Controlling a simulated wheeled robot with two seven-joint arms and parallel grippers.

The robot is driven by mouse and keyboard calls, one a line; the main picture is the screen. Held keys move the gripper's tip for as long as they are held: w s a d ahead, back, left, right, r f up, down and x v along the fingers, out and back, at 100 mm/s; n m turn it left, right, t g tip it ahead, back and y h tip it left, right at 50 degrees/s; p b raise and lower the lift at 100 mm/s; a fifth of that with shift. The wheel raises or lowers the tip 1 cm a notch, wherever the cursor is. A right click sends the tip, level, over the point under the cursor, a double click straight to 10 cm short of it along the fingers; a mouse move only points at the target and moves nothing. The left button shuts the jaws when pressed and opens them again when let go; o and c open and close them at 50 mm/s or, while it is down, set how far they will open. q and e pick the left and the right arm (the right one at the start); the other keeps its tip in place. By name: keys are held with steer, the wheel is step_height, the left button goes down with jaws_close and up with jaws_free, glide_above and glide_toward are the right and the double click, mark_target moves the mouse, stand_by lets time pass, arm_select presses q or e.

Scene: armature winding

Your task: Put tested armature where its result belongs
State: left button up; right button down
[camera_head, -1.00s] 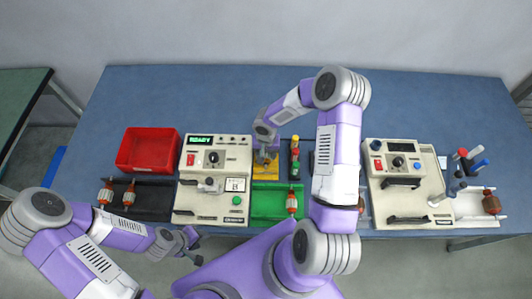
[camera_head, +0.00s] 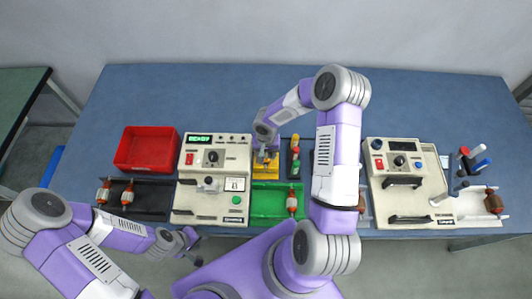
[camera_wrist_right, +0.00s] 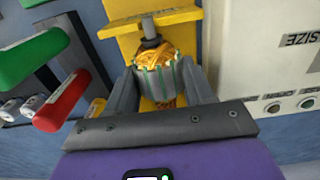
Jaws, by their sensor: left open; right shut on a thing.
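My right gripper (camera_head: 265,150) is shut on an armature (camera_wrist_right: 158,75) with yellow-orange windings, green slot edges and a grey shaft. In the right wrist view the armature sits between the two grey fingers (camera_wrist_right: 160,85), at a yellow fixture (camera_wrist_right: 115,20). I cannot tell whether it is seated in the fixture or held just clear. The fixture (camera_head: 262,170) also shows in the head view. My left gripper (camera_head: 190,242) is open and empty near the front edge. A green tray (camera_head: 265,200) holds one armature (camera_head: 291,204). A red bin (camera_head: 132,149) looks empty.
A beige machine (camera_head: 190,200) with a lit green display stands left of the green tray. A black tray (camera_head: 155,200) holds two armatures. Coloured handles (camera_head: 295,155) stand right of the fixture. A second beige machine (camera_head: 410,170) and a white tray (camera_head: 470,205) with an armature are further right.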

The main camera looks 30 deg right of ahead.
steer(key=shift+c, duration=1.7)
jaws_free()
step_height(320, 180, up, 8)
steer(key=shift+f, duration=0.2)
